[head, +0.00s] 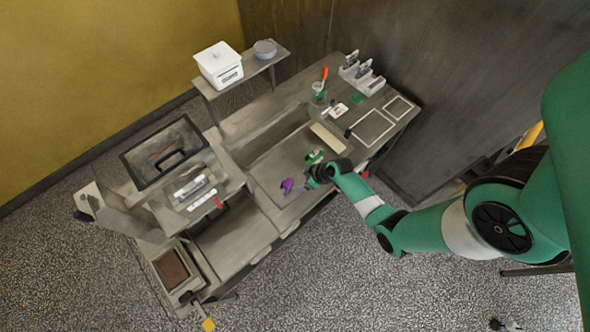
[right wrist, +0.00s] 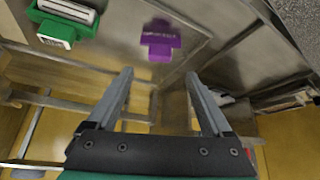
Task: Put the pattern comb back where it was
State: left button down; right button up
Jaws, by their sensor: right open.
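A purple piece with a crosspiece (head: 287,186) lies on the metal work surface in the head view. It also shows in the right wrist view (right wrist: 160,40), with small lettering on it. A green piece with a white label (right wrist: 62,28) lies beside it, also in the head view (head: 313,157). I cannot tell from its shape which of these is the pattern comb. My right gripper (right wrist: 160,78) is open and empty, with the purple piece beyond its fingertips. In the head view my right gripper (head: 305,188) is just right of the purple piece. My left gripper is not in view.
A beige bar (head: 327,137) lies on the bench (head: 238,129). Framed squares (head: 373,130) and a holder (head: 361,76) stand toward the right end. A dark-framed lid with a handle (head: 164,152) is at the left. A white tub (head: 218,63) stands on a rear shelf.

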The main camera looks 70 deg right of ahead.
jog(key=shift+p+v, duration=0.45)
jog(key=shift+v, duration=0.6)
jog(key=w+d+r+n+t+h, duration=0.1)
jog(key=w+d+r+t, duration=0.15)
jog(key=w+r, duration=0.85)
jog(key=w+d+r+n+t+h, duration=0.1)
jog(key=w+r+t, duration=0.2)
jog(key=w+r, duration=0.75)
jog(key=w+a+r+t, duration=0.2)
jog(key=a+r, duration=0.1)
jog(key=r, duration=0.7)
jog(key=w+a+r+t, duration=0.2)
jog(key=a+r, duration=0.1)
jog(key=r, duration=0.7)
jog(key=a+r+t, duration=0.2)
jog(key=a+r, duration=0.2)
jog(key=r, duration=0.5)
jog(key=a+r+t, duration=0.3)
jog(key=a+r, duration=0.2)
jog(key=r, duration=0.4)
jog(key=s+a+r+t+y, duration=0.2)
jog(key=s+a+r, duration=0.3)
jog(key=r, duration=0.5)
jog(key=s+a+r+t+y, duration=0.3)
jog(key=s+a+r+t, duration=0.2)
jog(key=s+r, duration=0.4)
jog(key=shift+a+r+n, duration=0.15)
jog(key=shift+r+n, duration=0.15)
jog(key=shift+r, duration=0.65)
